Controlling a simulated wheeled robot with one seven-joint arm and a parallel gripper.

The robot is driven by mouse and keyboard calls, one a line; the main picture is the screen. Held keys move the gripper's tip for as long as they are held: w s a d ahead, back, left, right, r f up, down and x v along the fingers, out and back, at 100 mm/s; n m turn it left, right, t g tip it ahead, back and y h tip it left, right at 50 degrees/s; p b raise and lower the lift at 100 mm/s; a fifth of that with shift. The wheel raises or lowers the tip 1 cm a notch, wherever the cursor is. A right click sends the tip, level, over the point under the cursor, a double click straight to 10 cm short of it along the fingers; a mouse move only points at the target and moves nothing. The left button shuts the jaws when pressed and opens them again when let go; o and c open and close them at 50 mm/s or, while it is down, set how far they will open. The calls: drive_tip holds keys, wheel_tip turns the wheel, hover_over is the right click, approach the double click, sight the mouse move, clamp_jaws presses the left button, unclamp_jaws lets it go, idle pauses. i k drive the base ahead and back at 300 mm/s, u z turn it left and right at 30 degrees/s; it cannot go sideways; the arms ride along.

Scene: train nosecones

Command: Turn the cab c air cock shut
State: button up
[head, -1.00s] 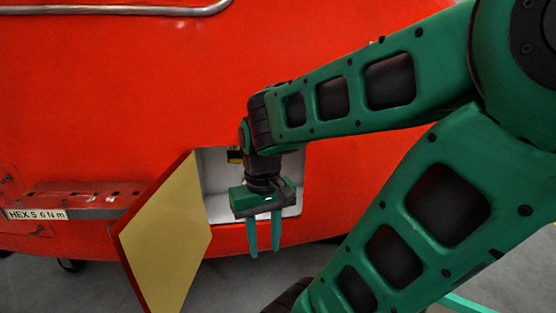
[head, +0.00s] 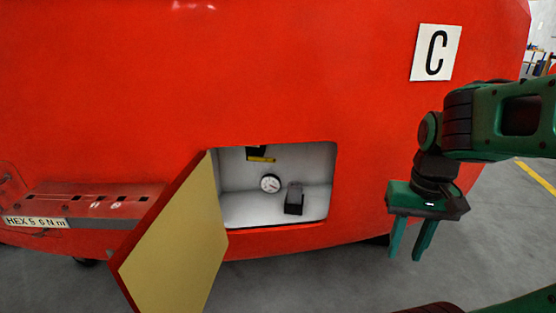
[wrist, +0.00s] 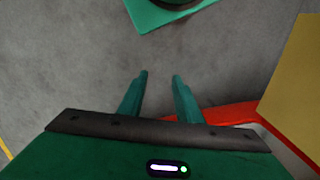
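I cannot tell which of these is the air cock. My gripper (head: 407,255) hangs to the right of the recess, clear of it, fingers down, apart and empty. Its fingers also show in the wrist view (wrist: 159,76), over grey floor.
The recess door (head: 180,240), yellow inside with a red edge, stands open at the recess's left. It also shows in the wrist view (wrist: 295,85). A red ledge with a "HEX 5 6 N m" label (head: 35,222) is at far left. Grey floor lies below.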

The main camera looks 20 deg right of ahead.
sight(252, 155)
drive_tip(key=z, duration=2.05)
drive_tip(key=i, duration=0.5)
drive_tip(key=u, duration=2.75)
